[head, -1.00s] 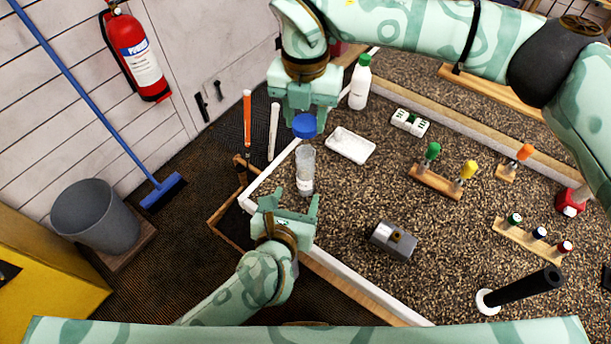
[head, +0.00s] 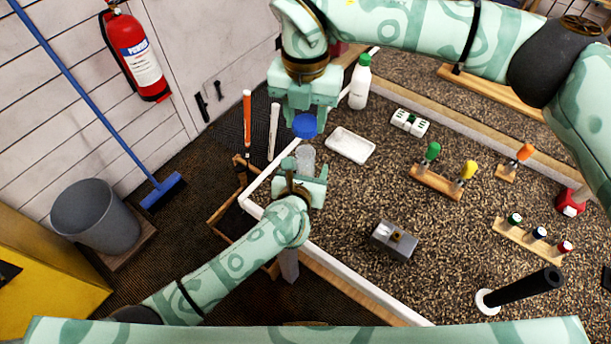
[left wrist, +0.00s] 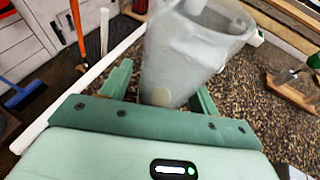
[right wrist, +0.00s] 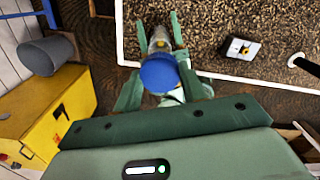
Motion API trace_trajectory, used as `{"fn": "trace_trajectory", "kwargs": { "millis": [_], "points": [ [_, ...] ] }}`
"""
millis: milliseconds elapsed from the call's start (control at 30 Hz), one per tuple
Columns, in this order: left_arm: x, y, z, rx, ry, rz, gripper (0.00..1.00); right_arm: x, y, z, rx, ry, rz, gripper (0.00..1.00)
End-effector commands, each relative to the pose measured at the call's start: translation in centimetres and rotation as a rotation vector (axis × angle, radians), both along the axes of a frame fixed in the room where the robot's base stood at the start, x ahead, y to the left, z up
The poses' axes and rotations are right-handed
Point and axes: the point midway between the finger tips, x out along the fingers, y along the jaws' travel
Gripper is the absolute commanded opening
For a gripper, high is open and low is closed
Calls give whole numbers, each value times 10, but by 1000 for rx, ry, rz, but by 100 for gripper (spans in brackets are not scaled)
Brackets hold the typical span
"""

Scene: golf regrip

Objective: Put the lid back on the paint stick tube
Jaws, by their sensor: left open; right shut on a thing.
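The clear paint stick tube (head: 304,157) stands upright near the left edge of the bench in the head view. In the left wrist view the tube (left wrist: 187,55) rises between the fingers of my left gripper (left wrist: 158,98). My left gripper (head: 305,176) is open around the tube's lower part, with a gap on its right side. My right gripper (head: 304,112) is shut on the blue lid (head: 304,127) and holds it above the tube. The lid (right wrist: 159,73) hides part of the tube in the right wrist view.
A white tray (head: 350,145) lies right of the tube, and a white bottle with a green cap (head: 360,82) stands behind. A grey metal block (head: 394,241) sits nearer. Orange (head: 247,118) and white (head: 273,130) sticks stand left. The middle of the bench is mostly clear.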

Motion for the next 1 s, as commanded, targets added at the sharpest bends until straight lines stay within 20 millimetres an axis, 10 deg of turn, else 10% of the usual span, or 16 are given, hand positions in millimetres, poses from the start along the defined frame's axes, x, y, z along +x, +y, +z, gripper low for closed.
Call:
{"fn": "trace_trajectory", "kwargs": {
  "millis": [200, 433, 1000],
  "points": [
    [0, 0, 0, 0, 0, 0, 61, 0, 0, 0, 0, 0, 0, 20],
    [0, 0, 0, 0, 0, 0, 0, 0, 0, 0, 0, 0, 0, 20],
    [0, 0, 0, 0, 1, 0, 0, 0, 0, -50, 0, 2, 1, 20]
  ]
}}
